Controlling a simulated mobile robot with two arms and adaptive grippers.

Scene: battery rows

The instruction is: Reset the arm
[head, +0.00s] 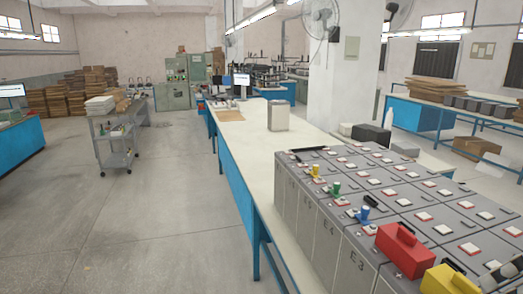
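Neither of my grippers can be made out in the head view. Rows of grey batteries (325,225) stand at the right, with light caps and red-edged pads on top. On them stand a small yellow fitting (316,171), a green one (335,189) and a blue one (364,213). A red block with a handle (403,250) and the yellow block (449,281) sit at the near end.
A long pale-topped bench with blue sides (234,168) runs beside the batteries, with a grey canister (278,115) on it. A grey trolley (117,143) stands to the left. The concrete floor (130,230) at the left front is clear.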

